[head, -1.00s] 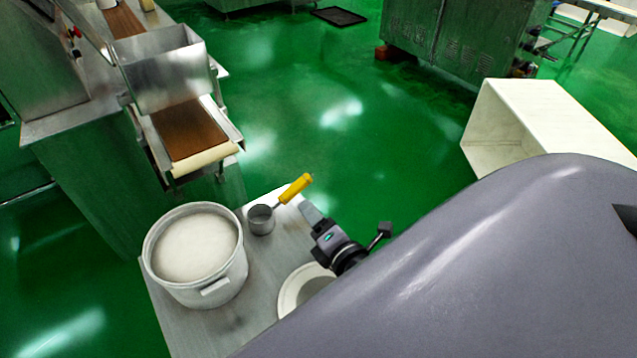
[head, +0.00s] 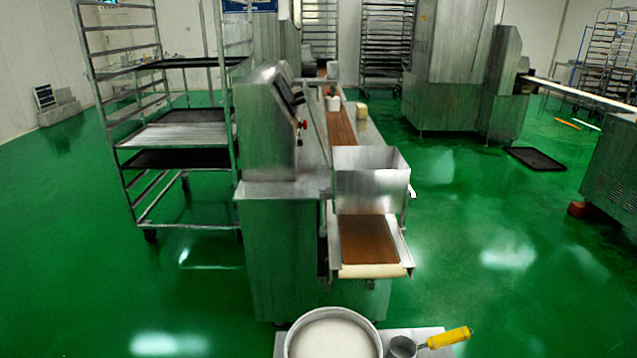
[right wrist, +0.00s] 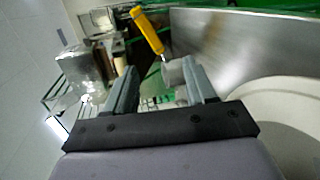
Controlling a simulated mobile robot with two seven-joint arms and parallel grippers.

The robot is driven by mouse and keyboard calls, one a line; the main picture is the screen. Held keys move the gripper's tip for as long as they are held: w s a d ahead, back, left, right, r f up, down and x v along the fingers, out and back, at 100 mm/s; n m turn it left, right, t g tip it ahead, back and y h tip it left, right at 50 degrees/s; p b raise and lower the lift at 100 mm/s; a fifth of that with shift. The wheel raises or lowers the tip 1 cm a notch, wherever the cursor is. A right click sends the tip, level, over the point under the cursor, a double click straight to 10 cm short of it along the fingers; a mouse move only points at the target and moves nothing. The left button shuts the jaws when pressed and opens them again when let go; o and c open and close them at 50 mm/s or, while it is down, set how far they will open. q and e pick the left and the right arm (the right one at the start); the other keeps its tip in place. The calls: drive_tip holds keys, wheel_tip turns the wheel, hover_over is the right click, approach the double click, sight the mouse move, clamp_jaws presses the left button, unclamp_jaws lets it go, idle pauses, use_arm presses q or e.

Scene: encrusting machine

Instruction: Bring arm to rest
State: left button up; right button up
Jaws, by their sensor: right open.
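My right gripper (right wrist: 163,92) is open in the right wrist view, with its two grey fingers apart and nothing held between them. Beyond the fingertips is a metal scoop with a yellow handle (right wrist: 149,31). In the head view the scoop's yellow handle (head: 449,338) shows at the bottom edge, its cup resting on a small metal table (head: 425,352). Neither gripper nor arm shows in the head view now. My left gripper is not in view.
A tray rack (head: 180,135) stands to the left. Green floor (head: 500,210) is open to the right.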

drive_tip(key=s+a+m+p, duration=0.1)
drive_tip(key=m, duration=0.1)
drive_tip(key=s+m+g+y+p, duration=0.1)
drive_tip(key=s+m, duration=0.1)
drive_tip(key=m, duration=0.1)
drive_tip(key=s+a+m+g+p, duration=0.1)
drive_tip(key=m+p, duration=0.1)
drive_tip(key=shift+s+a+r+y, duration=0.25)
drive_tip(key=shift+a+r+y, duration=0.05)
drive_tip(key=shift+a+y, duration=0.1)
drive_tip(key=s+a+m+p, duration=0.1)
drive_tip(key=m, duration=0.1)
drive_tip(key=s+a+m+g+y+p, duration=0.1)
drive_tip(key=s+m, duration=0.1)
drive_tip(key=s+a+m+g+p, duration=0.1)
drive_tip(key=m, duration=0.2)
drive_tip(key=shift+s+a+r+y, duration=0.2)
drive_tip(key=shift+s+r+y, duration=0.05)
drive_tip(key=shift+y, duration=0.15)
drive_tip(key=shift+s+a+m+y+p, duration=0.3)
drive_tip(key=shift+s+a+m, duration=0.1)
drive_tip(key=shift+m, duration=0.3)
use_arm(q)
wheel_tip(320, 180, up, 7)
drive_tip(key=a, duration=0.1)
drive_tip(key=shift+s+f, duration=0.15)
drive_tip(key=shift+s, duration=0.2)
